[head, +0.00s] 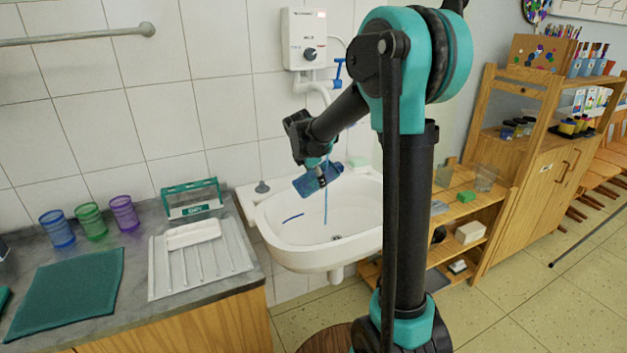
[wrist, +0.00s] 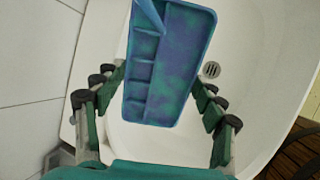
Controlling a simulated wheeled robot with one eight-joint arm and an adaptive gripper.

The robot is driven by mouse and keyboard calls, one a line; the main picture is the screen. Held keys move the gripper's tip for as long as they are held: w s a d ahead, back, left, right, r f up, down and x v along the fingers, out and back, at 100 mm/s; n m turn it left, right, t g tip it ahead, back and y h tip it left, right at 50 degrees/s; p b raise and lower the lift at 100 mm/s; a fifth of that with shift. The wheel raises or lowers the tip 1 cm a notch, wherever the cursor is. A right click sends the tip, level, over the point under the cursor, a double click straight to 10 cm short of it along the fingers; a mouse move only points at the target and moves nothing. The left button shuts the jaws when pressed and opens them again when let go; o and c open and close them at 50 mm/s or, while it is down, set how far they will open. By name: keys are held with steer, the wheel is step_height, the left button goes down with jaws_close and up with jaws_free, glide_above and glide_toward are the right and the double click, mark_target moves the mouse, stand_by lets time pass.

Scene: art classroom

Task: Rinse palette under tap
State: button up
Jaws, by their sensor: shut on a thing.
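The palette (head: 308,183) is a blue tray, tilted in the air over the white sink (head: 283,237). In the wrist view the palette (wrist: 177,70) has small wells on its left and a larger area with purple and green smears. My gripper (head: 321,168) is shut on it, one finger at each side. A blue stream (wrist: 148,14) comes onto its upper left in the wrist view, and a thin blue stream (head: 326,208) falls below it in the head view. The tap unit (head: 305,38) is on the wall, with a blue lever (head: 339,71); my arm partly hides its spout.
A grey counter (head: 140,290) on the left carries a ridged drainboard (head: 215,262) with a white block, a teal rack (head: 192,198), coloured cups (head: 90,220) and a teal cloth (head: 66,290). A wooden shelf (head: 490,215) stands right of the sink.

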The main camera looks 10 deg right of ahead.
steer(key=shift+w+a, duration=0.1)
steer(key=shift+a, duration=0.05)
steer(key=shift+w+a, duration=0.2)
steer(key=shift+a, duration=0.15)
steer(key=shift+d, duration=0.15)
stand_by(0.3)
steer(key=shift+s+d, duration=0.3)
steer(key=shift+d, duration=0.05)
steer(key=shift+s+a, duration=0.65)
steer(key=shift+s, duration=0.5)
steer(key=shift+s+a, duration=0.7)
steer(key=shift+s, duration=0.45)
steer(key=shift+s+a, duration=0.65)
steer(key=shift+s, duration=0.5)
steer(key=s+a+r, duration=0.2)
steer(key=s+r, duration=0.2)
steer(key=shift+s+a, duration=0.15)
steer(key=shift+a, duration=0.1)
